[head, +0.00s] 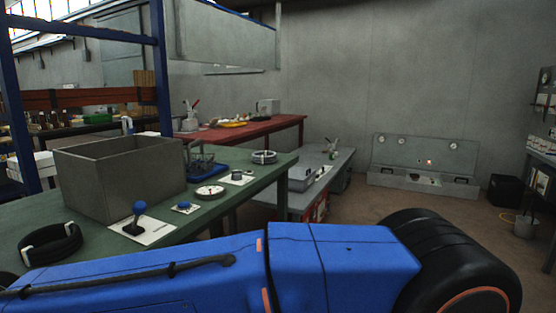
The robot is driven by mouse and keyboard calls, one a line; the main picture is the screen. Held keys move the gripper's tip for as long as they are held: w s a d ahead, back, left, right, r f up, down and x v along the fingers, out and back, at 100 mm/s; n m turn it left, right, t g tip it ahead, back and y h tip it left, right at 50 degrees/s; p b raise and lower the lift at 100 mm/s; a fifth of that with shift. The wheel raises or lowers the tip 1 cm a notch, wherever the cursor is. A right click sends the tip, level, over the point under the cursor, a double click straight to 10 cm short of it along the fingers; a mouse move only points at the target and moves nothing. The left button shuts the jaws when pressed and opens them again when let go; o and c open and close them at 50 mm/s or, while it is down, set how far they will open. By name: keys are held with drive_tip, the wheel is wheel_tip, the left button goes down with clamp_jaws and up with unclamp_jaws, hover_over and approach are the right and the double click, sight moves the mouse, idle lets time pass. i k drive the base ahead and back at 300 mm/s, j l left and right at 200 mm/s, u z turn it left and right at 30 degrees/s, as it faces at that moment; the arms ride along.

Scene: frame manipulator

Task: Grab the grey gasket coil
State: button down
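A grey ring-shaped coil (264,157), which looks like the gasket coil, lies flat near the far right corner of the green table (262,182) in the head view. A larger black coil (52,243) with pale ties lies at the table's near left. My blue arm crosses the bottom of the view, with its big black joint at the lower right. My gripper is not in view, so its state and its distance from the coil are hidden.
A grey open box (120,178) stands on the table. A blue-knobbed part (138,218), a round gauge (210,193), small parts and a blue tray (204,167) lie nearby. A red bench (240,134) and a grey low table (318,180) stand behind. Open floor lies right.

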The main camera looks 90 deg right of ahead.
sight(262, 158)
drive_tip(key=z, duration=2.9)
